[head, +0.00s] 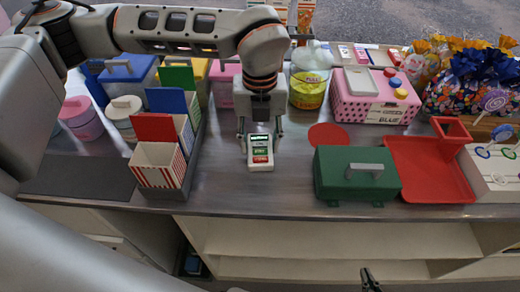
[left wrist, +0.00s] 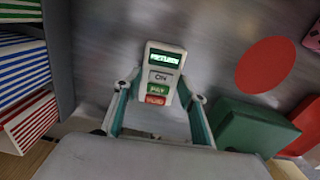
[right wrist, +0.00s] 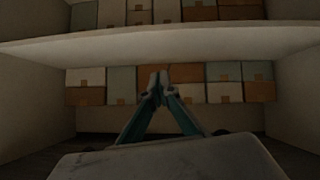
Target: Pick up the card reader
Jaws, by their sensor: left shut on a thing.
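The card reader (head: 260,158) is a small white device with a lit green screen and grey, green and red keys. It stands on the grey counter, and I cannot tell whether it is clear of the surface. It also shows in the left wrist view (left wrist: 163,72). My left gripper (head: 260,135) reaches down from above and is shut on the card reader, one finger on each side. My right gripper (right wrist: 160,82) is shut and empty, low in front of the counter's open shelves; it also shows in the head view (head: 370,281).
Striped boxes (head: 158,165) stand left of the reader. A green box with a grey handle (head: 357,188), a red disc (head: 328,136) and a red tray (head: 430,172) lie to the right. A yellow-labelled jar (head: 308,85) stands behind. Cartons (right wrist: 140,85) fill the shelf beyond my right gripper.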

